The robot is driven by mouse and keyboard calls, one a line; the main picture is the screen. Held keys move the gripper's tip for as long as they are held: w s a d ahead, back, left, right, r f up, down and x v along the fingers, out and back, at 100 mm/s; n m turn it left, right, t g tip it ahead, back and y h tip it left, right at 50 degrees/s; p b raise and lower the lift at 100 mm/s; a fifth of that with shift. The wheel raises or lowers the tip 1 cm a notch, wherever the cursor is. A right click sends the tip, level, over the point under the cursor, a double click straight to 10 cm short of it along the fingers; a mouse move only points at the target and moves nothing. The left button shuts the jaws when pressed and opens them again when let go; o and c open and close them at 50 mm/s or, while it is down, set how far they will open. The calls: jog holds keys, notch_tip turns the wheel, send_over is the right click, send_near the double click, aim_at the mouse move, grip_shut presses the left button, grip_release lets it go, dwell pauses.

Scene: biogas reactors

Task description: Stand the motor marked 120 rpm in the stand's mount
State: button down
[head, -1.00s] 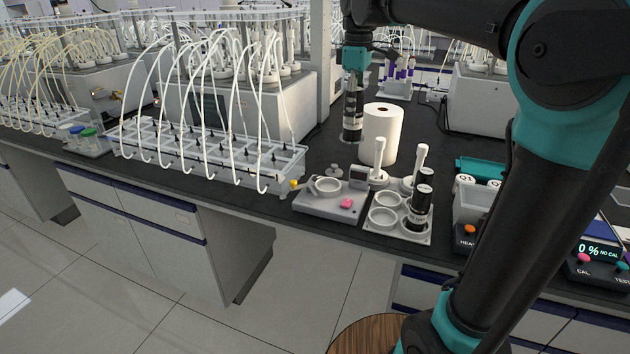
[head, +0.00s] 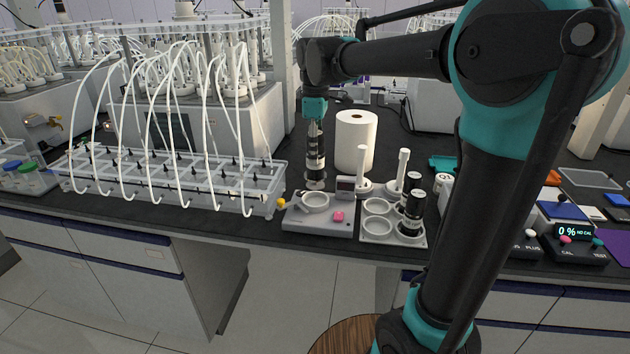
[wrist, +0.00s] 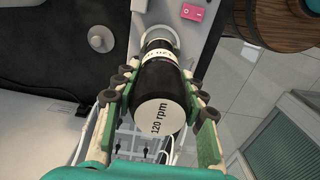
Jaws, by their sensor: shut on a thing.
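The motor marked 120 rpm (wrist: 158,100) is a black cylinder with a white labelled end and a pale band. My gripper (wrist: 160,97) is shut on it, with a finger on each side. In the head view the motor (head: 316,150) hangs upright below my gripper (head: 315,125), over the back of the stand. The stand (head: 318,218) is a grey base with a pink switch (head: 338,216) and a round white mount (head: 315,200). The mount ring also shows in the wrist view (wrist: 160,33), beyond the motor's far end. Whether the motor touches the mount, I cannot tell.
Right of the stand, a tray (head: 393,239) with round holders has black motors (head: 412,212) standing in it. A white paper roll (head: 355,141) stands close behind. A clear rack with white tubes (head: 180,185) is at the left. A small display (head: 346,187) stands on the stand.

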aim_at(315, 179)
notch_tip(315, 179, down, 9)
jog(key=shift+f, duration=0.1)
dwell(0.4)
jog(key=shift+f, duration=0.15)
jog(key=c, duration=0.9)
grip_release()
notch_tip(315, 179, up, 12)
jog(key=shift+r, duration=0.15)
